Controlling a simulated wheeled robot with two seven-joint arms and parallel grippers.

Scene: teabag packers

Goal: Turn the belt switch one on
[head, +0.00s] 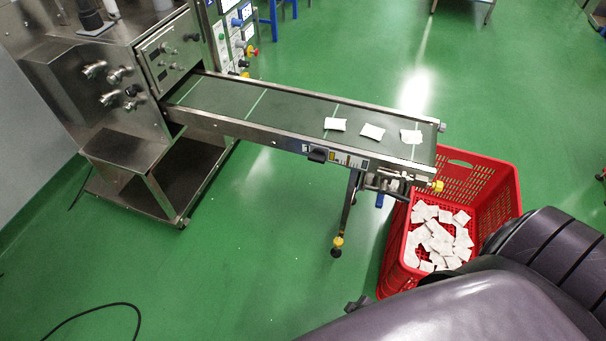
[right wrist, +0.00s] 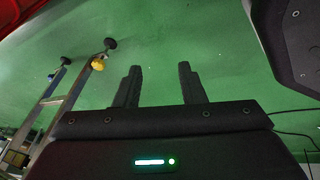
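A small control strip (head: 347,160) sits on the near side of the conveyor, below the belt. A dark switch (head: 318,155) is at its left end, with a small pale label just left of it. The switch is too small to tell its position. My right gripper shows in the right wrist view (right wrist: 158,70), with its two fingers apart and nothing between them. It is low over the green floor, apart from the conveyor. In the head view, my right arm covers the lower right. My left gripper is not in view.
The conveyor belt (head: 270,108) carries several white teabags. A red crate (head: 462,172) with many teabags stands under its end. The conveyor's support leg (head: 347,205) stands near the crate. A steel machine (head: 110,110) is at the left. The green floor in front is mostly clear, with a black cable.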

